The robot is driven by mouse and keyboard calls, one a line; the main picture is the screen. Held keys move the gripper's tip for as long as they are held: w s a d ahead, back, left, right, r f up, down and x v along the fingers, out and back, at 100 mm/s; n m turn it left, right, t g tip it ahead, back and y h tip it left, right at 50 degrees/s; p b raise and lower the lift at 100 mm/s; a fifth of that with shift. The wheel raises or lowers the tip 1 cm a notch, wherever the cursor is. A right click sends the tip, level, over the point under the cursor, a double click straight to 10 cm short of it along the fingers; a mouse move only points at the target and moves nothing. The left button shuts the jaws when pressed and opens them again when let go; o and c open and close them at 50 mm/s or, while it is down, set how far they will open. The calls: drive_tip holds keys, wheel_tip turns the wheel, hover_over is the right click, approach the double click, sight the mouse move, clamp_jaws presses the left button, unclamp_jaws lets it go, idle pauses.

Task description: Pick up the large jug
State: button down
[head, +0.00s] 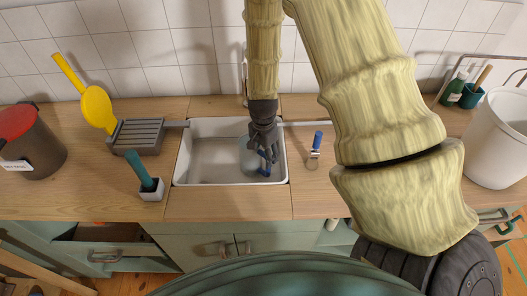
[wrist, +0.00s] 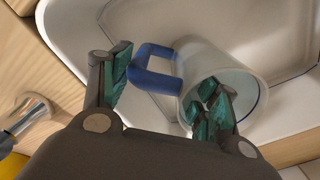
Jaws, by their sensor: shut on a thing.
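The large jug (head: 246,158) is a translucent vessel with a blue handle, inside the white sink (head: 208,172). In the wrist view the jug (wrist: 190,62) lies with its round opening toward the camera, its blue handle (wrist: 146,80) on the left. My gripper (head: 266,148) reaches down into the sink at the jug's handle side. In the wrist view my gripper (wrist: 165,76) has one finger left of the handle and the other at the jug's rim, so the handle and near wall lie between them. It is shut on the jug. The exact contact points are partly hidden.
A white bucket (head: 494,145) stands far right.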

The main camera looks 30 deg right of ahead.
drive_tip(key=shift+r, duration=0.5)
wheel_tip(320, 180, up, 13)
drive_tip(key=b, duration=0.2)
drive_tip(key=shift+f+b, duration=0.15)
drive_tip(key=shift+b, duration=0.15)
idle(0.6)
idle(0.6)
